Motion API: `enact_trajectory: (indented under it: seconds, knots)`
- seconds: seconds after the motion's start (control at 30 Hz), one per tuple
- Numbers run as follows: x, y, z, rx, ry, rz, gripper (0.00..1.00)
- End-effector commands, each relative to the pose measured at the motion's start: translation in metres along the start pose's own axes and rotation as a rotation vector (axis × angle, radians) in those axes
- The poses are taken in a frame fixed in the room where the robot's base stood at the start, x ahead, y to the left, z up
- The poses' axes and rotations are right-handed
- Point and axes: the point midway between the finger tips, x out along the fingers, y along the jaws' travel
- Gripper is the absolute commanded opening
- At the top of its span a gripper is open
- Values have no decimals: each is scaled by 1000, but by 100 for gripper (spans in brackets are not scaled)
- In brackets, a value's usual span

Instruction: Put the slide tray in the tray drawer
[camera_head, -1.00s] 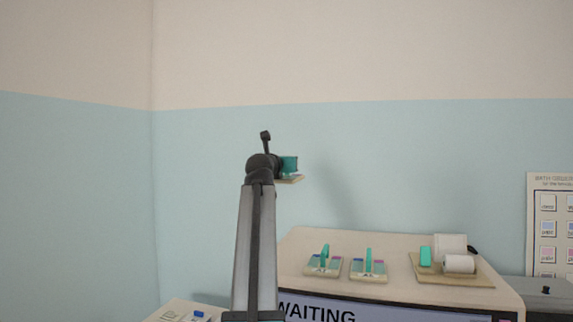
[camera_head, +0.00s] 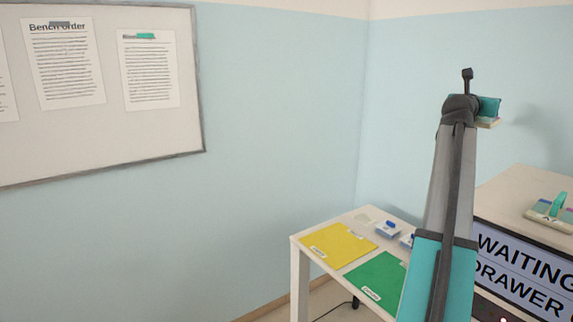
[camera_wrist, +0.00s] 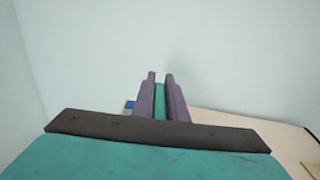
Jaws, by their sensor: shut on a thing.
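My gripper (camera_wrist: 160,98) is shut on the green handle of a slide tray (camera_wrist: 160,103). A blue and yellow corner of the tray shows left of the fingers; most of it is hidden. In the head view my gripper (camera_head: 489,107) is at the top of my raised arm, and a thin pale edge of the held slide tray (camera_head: 488,123) shows under it. The tray is in the air, apart from any surface. No tray drawer can be made out.
A cabinet at right has a screen (camera_head: 520,268) reading "WAITING" and "DRAWER". Another green-handled tray (camera_head: 552,212) sits on its top. A white table (camera_head: 298,243) holds a yellow mat (camera_head: 338,246), a green mat (camera_head: 375,280) and small blue-topped items (camera_head: 388,229). A noticeboard (camera_head: 150,135) hangs at left.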

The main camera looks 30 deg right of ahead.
Motion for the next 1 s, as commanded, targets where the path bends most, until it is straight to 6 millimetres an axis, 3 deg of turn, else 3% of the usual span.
enact_trajectory:
  seconds: [0.1, 0.57, 1.0]
  knots:
    - [-1, 34, -33, -2, 1, 35, 0]
    - [-23, 149, -149, -2, 0, 156, 0]
    - [-81, 271, -253, -3, 1, 338, 0]
